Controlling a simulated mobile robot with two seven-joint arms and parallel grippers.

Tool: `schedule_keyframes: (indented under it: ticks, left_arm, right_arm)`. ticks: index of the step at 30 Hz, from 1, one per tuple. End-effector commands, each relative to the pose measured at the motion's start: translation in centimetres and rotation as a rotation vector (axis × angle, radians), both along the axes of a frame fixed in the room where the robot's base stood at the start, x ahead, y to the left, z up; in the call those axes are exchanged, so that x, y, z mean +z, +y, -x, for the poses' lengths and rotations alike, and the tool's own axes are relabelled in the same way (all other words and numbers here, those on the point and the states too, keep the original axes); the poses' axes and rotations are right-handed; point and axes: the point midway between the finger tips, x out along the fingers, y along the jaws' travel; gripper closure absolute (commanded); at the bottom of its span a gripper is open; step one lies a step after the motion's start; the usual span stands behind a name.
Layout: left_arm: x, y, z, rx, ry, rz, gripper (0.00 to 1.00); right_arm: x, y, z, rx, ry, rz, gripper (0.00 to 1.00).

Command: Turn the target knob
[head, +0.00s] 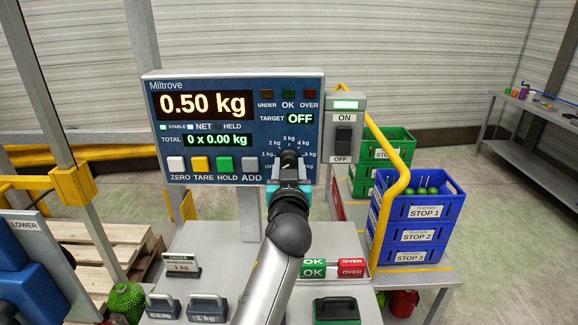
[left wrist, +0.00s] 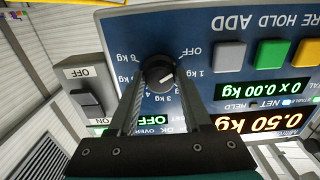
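The black target knob (left wrist: 158,74) sits on the blue scale panel (head: 168,100), with kg marks and OFF around it. A pale pointer line shows on its face in the left wrist view, which is upside down. In the head view my left gripper (head: 288,160) is at the dial and hides most of the knob. In the left wrist view its fingers reach to either side of the knob; I cannot tell whether they press on it. The target display (head: 300,119) reads OFF. The weight display (head: 205,105) reads 0.50 kg. My right gripper is not in view.
An ON/OFF switch box (head: 345,128) stands right of the panel. Coloured buttons (head: 200,164) lie left of the dial. OK and OVER blocks (head: 314,268) and dark weights (head: 207,308) are on the bench below. Blue crates (head: 418,210) and a yellow rail (head: 394,190) stand at right.

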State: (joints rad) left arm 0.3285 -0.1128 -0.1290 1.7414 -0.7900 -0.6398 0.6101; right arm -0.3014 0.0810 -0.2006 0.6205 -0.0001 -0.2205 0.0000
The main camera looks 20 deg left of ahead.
Motion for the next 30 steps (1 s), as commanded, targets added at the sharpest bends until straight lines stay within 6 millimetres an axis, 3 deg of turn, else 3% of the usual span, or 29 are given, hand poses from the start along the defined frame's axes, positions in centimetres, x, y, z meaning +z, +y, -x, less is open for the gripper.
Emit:
schedule_keyframes:
  ticks: [1, 8, 20, 30]
  left_arm:
    - [0.0, 0.0, 0.0, 0.000, -0.001, 0.000, 0.74]
    - [0.1, 0.0, 0.0, 0.000, -0.002, -0.001, 1.00]
    - [0.2, 0.1, -0.1, 0.001, 0.011, -0.051, 1.00]
    - [0.4, 0.1, -0.1, 0.000, 0.076, -0.277, 1.00]
  right_arm:
    - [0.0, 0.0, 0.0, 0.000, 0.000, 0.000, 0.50]
    - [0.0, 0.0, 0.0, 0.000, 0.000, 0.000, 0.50]
    - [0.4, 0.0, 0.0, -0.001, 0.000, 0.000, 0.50]
    - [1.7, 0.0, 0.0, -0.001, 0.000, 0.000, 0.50]
